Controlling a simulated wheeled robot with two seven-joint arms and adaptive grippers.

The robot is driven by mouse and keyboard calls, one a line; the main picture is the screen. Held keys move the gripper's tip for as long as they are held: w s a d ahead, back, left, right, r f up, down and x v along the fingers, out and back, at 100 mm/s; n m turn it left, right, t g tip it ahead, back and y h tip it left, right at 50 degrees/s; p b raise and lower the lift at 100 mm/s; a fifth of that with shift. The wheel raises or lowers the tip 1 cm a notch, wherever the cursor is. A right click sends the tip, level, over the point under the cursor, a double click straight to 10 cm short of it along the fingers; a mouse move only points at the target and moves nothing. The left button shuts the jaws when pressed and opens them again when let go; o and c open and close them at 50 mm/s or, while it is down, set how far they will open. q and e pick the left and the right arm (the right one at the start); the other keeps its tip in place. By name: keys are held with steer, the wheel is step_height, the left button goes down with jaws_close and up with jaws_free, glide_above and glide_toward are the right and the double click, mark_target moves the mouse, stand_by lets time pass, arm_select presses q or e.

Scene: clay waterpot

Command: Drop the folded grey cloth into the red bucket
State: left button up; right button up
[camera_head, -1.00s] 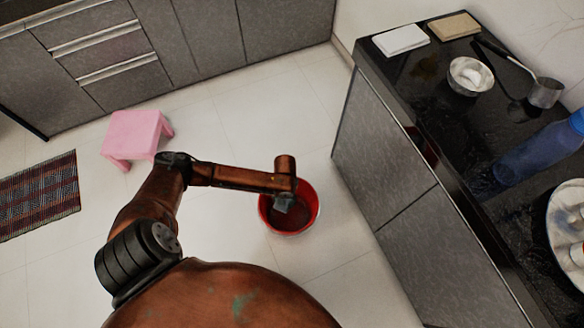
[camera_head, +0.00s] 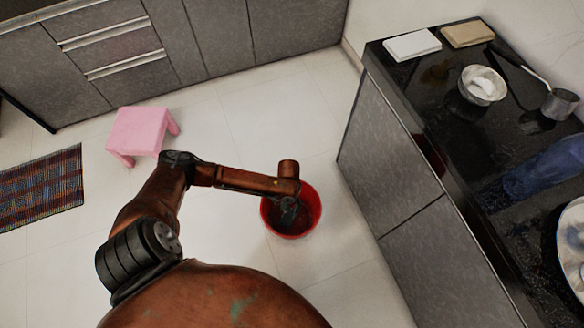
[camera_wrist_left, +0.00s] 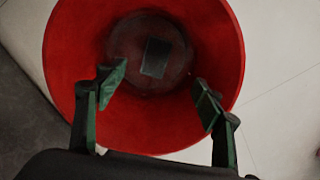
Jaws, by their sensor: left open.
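The red bucket (camera_head: 314,208) stands on the floor beside the counter; it also fills most of the left wrist view (camera_wrist_left: 75,65). The folded grey cloth (camera_wrist_left: 157,57) shows as a small dark grey rectangle on the bucket's bottom in the left wrist view. My left gripper (camera_head: 289,215) is over the bucket's mouth. In the wrist view its two fingers (camera_wrist_left: 160,90) are spread wide with nothing between them, apart from the cloth below. In the head view the arm and gripper hide part of the bucket's inside. My right gripper is not in view.
A dark counter (camera_head: 425,110) on the right holds a white folded item (camera_head: 411,45), a beige one (camera_head: 467,34), a metal bowl (camera_head: 482,84), a pot (camera_head: 559,104) and a blue bottle (camera_head: 545,170). A pink stool (camera_head: 139,130) and a woven mat (camera_head: 42,188) lie left.

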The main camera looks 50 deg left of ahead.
arm_select(q)
step_height(320, 180, up, 12)
steer(key=w, duration=0.1)
steer(key=shift+w+a, duration=0.2)
steer(key=shift+a, duration=0.1)
stand_by(0.3)
stand_by(0.4)
